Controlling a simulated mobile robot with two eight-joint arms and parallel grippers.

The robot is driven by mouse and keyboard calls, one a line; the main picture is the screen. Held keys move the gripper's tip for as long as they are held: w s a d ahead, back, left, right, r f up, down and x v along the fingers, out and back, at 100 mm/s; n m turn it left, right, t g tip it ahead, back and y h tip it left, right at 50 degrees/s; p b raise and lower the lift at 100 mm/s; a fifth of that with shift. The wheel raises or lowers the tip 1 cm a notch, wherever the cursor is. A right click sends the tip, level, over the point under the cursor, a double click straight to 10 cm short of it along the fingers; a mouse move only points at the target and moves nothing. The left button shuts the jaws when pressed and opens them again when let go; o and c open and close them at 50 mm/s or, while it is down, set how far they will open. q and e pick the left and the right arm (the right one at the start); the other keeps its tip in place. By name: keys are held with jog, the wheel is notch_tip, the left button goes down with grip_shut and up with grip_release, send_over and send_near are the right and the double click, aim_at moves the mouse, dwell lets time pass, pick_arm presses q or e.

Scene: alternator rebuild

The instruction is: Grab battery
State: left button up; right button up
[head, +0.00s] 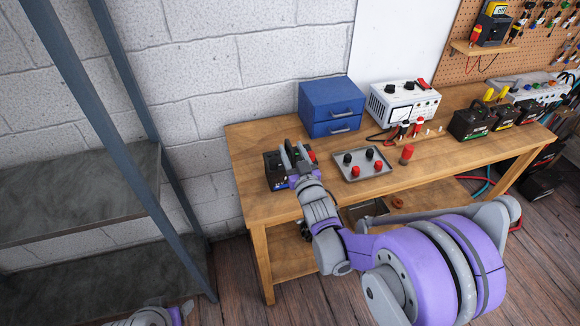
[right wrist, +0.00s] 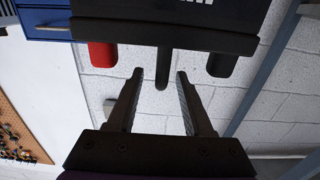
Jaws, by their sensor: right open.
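A black battery (head: 274,172) stands at the left end of the wooden workbench, partly hidden by my right gripper. In the right wrist view the battery (right wrist: 170,28) fills the top edge, with a red post, a black post and a dark middle piece. My right gripper (head: 291,154) is at the battery in the head view. In the right wrist view its two fingers (right wrist: 160,78) are apart, with the middle piece showing between their tips. Part of my left arm shows at the bottom left edge of the head view; its jaws cannot be made out.
A grey tray (head: 345,178) with red and black knobs lies right of the battery, beside a red cylinder (head: 407,154). A blue drawer box (head: 325,96) and white meter (head: 402,101) stand behind. More batteries (head: 472,123) are at the right. A dark shelf (head: 80,195) stands left.

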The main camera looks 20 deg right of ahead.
jog(key=shift+w, duration=1.25)
jog(key=shift+s, duration=0.1)
grip_shut()
jog(key=shift+r, duration=0.15)
dwell(0.4)
